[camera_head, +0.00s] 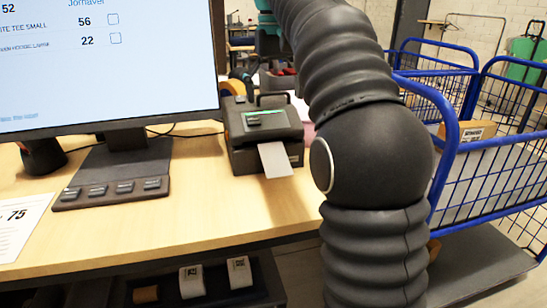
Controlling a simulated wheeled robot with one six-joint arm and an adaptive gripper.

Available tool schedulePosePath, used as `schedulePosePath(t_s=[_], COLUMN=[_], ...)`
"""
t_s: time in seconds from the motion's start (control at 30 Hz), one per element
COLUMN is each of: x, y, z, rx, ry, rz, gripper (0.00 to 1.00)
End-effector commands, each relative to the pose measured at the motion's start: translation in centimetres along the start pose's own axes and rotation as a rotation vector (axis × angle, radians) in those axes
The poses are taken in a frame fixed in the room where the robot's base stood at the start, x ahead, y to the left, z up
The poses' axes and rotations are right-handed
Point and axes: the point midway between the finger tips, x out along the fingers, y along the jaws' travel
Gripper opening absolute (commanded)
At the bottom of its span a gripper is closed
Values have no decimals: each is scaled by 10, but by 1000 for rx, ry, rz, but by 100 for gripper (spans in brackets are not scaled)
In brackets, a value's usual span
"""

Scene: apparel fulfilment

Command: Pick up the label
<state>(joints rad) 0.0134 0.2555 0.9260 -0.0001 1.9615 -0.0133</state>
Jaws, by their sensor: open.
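A white label (275,160) sticks out of the front slot of a dark label printer (240,135). The printer stands near the back right of the wooden table. The label hangs out over the tabletop toward me and its inner end is hidden in the printer. My arm, in a dark ribbed sleeve, runs down the picture just right of the printer. My gripper is out of this view, so where it is relative to the label does not show.
A monitor (110,60) stands left on the table (190,205), with a button panel (110,190) before it. A printed sheet (20,222) lies far left. White rolls (192,281) sit on a shelf below. Blue wire carts (490,165) stand right. The tabletop before the printer is clear.

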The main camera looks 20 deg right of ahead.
Motion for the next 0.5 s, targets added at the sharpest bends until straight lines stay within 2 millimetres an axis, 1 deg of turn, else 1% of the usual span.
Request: schedulePosePath(t_s=[0.5], x=[70], y=[-1], z=[2], rx=[0], ry=[0], rz=[0], gripper=[92])
